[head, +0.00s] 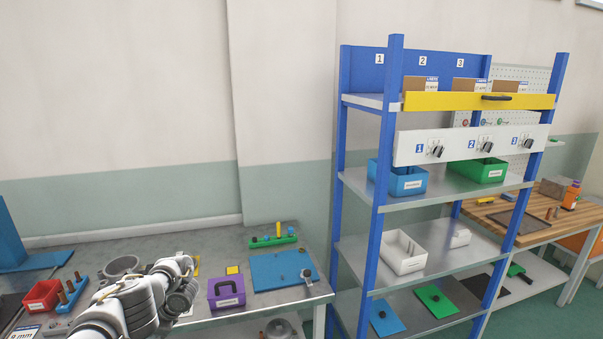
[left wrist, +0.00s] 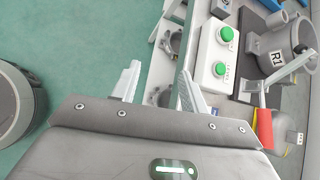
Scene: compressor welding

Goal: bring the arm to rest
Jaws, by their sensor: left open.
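My left arm, white and grey, comes into the head view at the lower left, over the workbench (head: 215,252). Its gripper cannot be made out there. In the left wrist view my left gripper (left wrist: 160,88) shows two pale fingers spread apart with nothing between them. The fingers point past the bench edge, with teal floor to the left. A white box with two green buttons (left wrist: 220,69) is to the right of the fingers. My right gripper is in neither view.
A purple box (head: 226,293), a blue plate (head: 283,270) and a red bin (head: 42,296) are on the bench near my arm. A blue shelf rack (head: 388,180) with bins stands to the right. In the left wrist view, a grey cylindrical part (left wrist: 272,52) lies beyond the buttons.

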